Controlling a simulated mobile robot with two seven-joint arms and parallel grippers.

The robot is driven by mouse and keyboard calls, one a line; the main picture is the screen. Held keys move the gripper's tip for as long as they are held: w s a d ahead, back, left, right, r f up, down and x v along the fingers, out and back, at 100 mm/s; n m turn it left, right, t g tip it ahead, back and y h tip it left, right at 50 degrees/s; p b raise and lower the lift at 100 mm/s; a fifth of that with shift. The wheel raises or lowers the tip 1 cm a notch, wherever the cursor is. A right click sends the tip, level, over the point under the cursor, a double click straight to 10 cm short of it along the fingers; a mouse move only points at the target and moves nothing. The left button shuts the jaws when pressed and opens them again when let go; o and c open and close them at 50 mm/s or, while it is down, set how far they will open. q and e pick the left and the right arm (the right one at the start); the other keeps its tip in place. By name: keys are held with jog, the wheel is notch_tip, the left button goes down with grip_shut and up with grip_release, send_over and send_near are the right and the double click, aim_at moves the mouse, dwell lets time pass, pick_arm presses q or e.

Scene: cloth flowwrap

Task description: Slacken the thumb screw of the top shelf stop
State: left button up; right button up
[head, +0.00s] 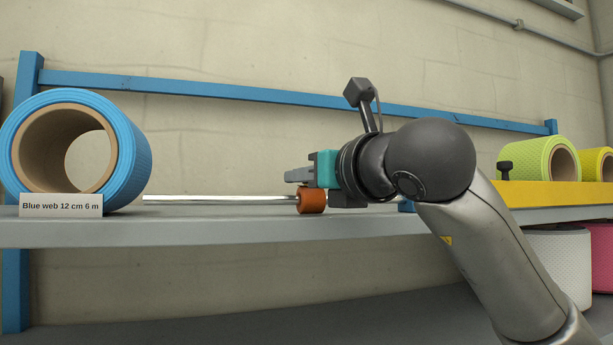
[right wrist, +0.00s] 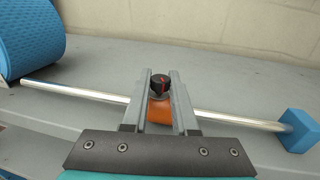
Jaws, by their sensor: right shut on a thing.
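The orange shelf stop (head: 312,201) sits around a shiny metal rod (head: 215,199) along the top shelf. In the right wrist view the stop (right wrist: 159,112) carries a black thumb screw (right wrist: 160,84) with a red mark on its top. My right gripper (head: 299,175) is level above the stop, its grey fingers pointing left. In the right wrist view its fingers (right wrist: 160,76) stand on both sides of the screw, shut on it. In the head view the screw is hidden by the fingers. My left gripper is not in view.
A blue web roll (head: 132,150) stands at the shelf's left, behind a label card (head: 61,205). A blue block (right wrist: 298,131) holds the rod's right end. Green (head: 531,158) and yellow (head: 596,164) rolls are at right, near a yellow ledge (head: 550,194). The shelf between blue roll and stop holds only the rod.

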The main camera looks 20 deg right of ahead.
grip_shut()
jog(key=shift+n+y, duration=0.3)
jog(key=shift+y, duration=0.2)
jog(key=n+g+y+b, duration=0.1)
jog(key=y, duration=0.2)
jog(key=shift+d+n, duration=0.1)
jog(key=shift+n, duration=0.3)
jog(key=n+g+y, duration=0.2)
jog(key=y, duration=0.1)
jog(key=shift+r+n+p, duration=0.1)
jog(key=shift+n+p, duration=0.2)
jog(key=shift+p, duration=0.1)
jog(key=n+g+y+p, duration=0.3)
jog(key=n+g+y, duration=0.1)
jog(key=shift+d+r+g+y+p, duration=0.1)
jog(key=shift+r+g+y+p, duration=0.05)
jog(key=shift+g+y+p, duration=0.2)
jog(key=n+g+y+p, duration=0.1)
jog(key=n+g+p, duration=0.1)
jog(key=g, duration=0.1)
jog(key=shift+n+g+y+p, duration=0.25)
jog(key=shift+n+y+p, duration=0.05)
jog(key=shift+y, duration=0.05)
jog(key=shift+n+g+p, duration=0.3)
jog(key=shift+g+p, duration=0.05)
jog(key=shift+g, duration=0.05)
jog(key=shift+f, duration=0.2)
